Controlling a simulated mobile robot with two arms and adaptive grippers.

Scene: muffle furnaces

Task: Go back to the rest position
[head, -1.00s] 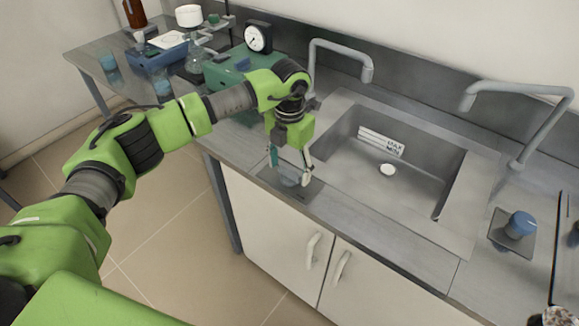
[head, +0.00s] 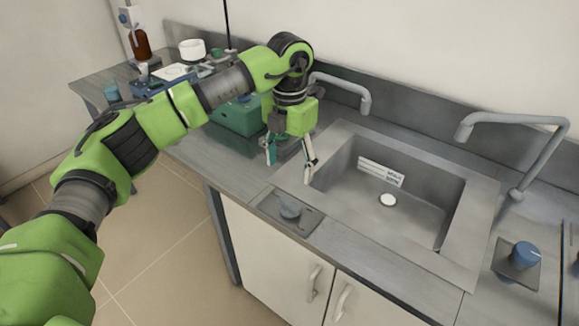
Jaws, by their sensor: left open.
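My left gripper (head: 289,166) is open and empty. It hangs fingers down above the counter, beside the left edge of the sink. My right gripper is not in view.
The sink (head: 400,215) with two grey taps (head: 345,88) lies right of the gripper. A blue-capped container (head: 523,254) sits on another mat at the right. A green box (head: 238,116) stands behind the arm. A brown bottle (head: 141,43) stands at the far left.

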